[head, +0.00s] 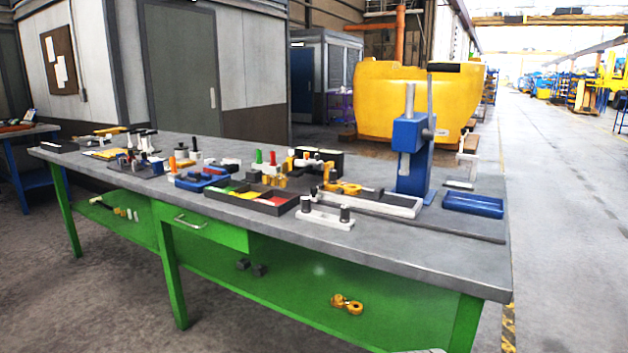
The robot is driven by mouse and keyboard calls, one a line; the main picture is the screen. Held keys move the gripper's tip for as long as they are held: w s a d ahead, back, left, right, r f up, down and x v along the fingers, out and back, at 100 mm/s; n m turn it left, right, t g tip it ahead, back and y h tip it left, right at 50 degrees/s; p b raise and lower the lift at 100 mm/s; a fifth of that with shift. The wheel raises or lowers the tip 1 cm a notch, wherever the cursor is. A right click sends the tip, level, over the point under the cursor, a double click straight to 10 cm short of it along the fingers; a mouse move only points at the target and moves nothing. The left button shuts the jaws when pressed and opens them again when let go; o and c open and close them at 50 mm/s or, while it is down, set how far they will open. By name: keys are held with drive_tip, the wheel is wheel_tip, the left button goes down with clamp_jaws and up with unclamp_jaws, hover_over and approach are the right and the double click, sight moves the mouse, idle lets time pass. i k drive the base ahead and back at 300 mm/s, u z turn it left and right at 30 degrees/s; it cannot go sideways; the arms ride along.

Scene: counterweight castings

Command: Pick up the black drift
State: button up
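I cannot tell for certain which item is the black drift. Several small dark upright pieces stand on the grey-topped workbench (430,262). Two of them are short black cylinders, a left one (306,203) and a right one (345,213), on a white block near the front edge. Another dark upright piece (193,145) stands among the tools further back on the left. A long thin dark bar (450,231) lies along the front right of the top. My gripper is not recognisable in the view. A small pale sliver shows at the bottom edge, too little to identify.
A blue arbor press (411,160) stands at the right of the bench, with a blue tray (473,205) beside it. A dark tray with coloured compartments (284,203) sits mid-bench. A yellow casting (400,95) stands behind. The aisle floor at right (565,200) is clear.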

sight(332, 173)
drive_tip(key=u, duration=0.55)
drive_tip(key=i, duration=0.8)
drive_tip(key=u, duration=0.3)
